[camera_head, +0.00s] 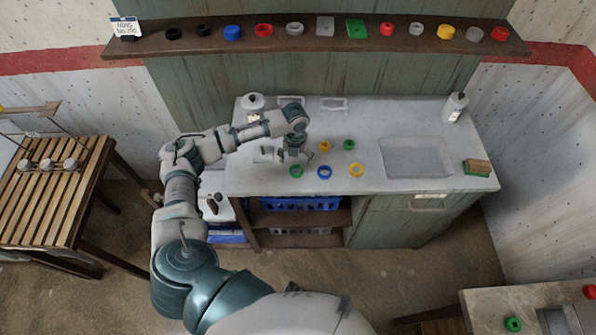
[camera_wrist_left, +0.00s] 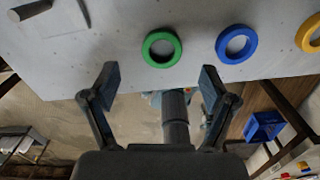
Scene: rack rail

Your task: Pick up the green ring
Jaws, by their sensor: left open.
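The green ring (camera_head: 296,177) lies flat on the light grey workbench top near its front edge, left of a blue ring (camera_head: 325,178) and a yellow ring (camera_head: 356,176). In the left wrist view the green ring (camera_wrist_left: 162,62) shows whole, just beyond the fingertips and roughly centred between them. My left gripper (camera_head: 292,156) is over the bench just behind the green ring in the head view. Its two fingers (camera_wrist_left: 158,75) are spread apart with nothing between them. The blue ring (camera_wrist_left: 222,50) is to the right there. My right gripper is in neither view.
A small orange piece (camera_head: 325,146) and a small green piece (camera_head: 349,145) stand behind the rings. A sink (camera_head: 415,157), a bottle (camera_head: 455,107) and a sponge (camera_head: 477,167) are to the right. A shelf (camera_head: 270,43) with several coloured items hangs behind. The middle bench is mostly clear.

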